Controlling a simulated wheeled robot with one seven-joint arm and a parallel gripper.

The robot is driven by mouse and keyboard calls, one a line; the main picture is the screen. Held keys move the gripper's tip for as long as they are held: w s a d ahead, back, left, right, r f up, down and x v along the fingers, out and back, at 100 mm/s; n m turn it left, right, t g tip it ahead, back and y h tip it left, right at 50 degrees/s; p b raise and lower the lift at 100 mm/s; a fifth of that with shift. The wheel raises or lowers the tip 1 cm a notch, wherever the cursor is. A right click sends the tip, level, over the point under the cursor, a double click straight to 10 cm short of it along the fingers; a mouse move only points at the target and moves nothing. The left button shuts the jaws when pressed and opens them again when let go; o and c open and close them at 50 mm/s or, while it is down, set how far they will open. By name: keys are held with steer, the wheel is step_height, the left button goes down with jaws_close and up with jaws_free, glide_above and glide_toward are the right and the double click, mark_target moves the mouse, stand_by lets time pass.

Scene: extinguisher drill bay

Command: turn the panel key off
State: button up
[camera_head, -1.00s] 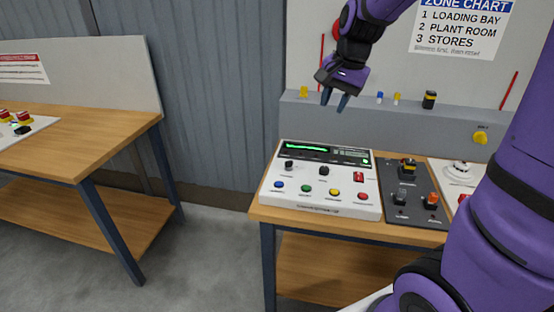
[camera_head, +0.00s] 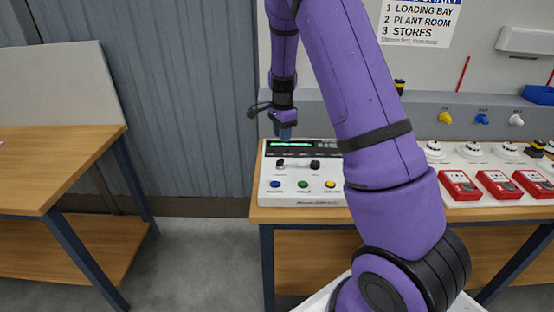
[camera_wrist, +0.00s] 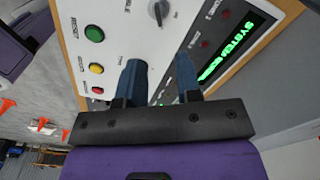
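The white control panel (camera_head: 290,187) lies on the wooden bench. Two black controls show on it, a small one at left (camera_head: 280,164) and a rounder knob (camera_head: 314,165); I cannot tell surely which is the panel key. My gripper (camera_head: 285,134) points down over the panel's back left part, near the green-lit display (camera_head: 291,144). In the wrist view its two blue fingers (camera_wrist: 161,84) are apart with nothing between them, and a dark knob (camera_wrist: 158,10) shows beyond them at the top edge. The panel's right part is hidden behind my arm.
Coloured push buttons (camera_head: 303,184) line the panel's front. Red call points (camera_head: 497,184) and white detectors (camera_head: 470,150) stand on the bench at right. Another wooden bench (camera_head: 60,150) is at left, with open floor between.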

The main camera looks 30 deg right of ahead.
mark_target(280, 163)
step_height(280, 163, down, 10)
steer(key=shift+f, duration=0.15)
stand_by(0.3)
steer(key=shift+c, duration=0.2)
jaws_close()
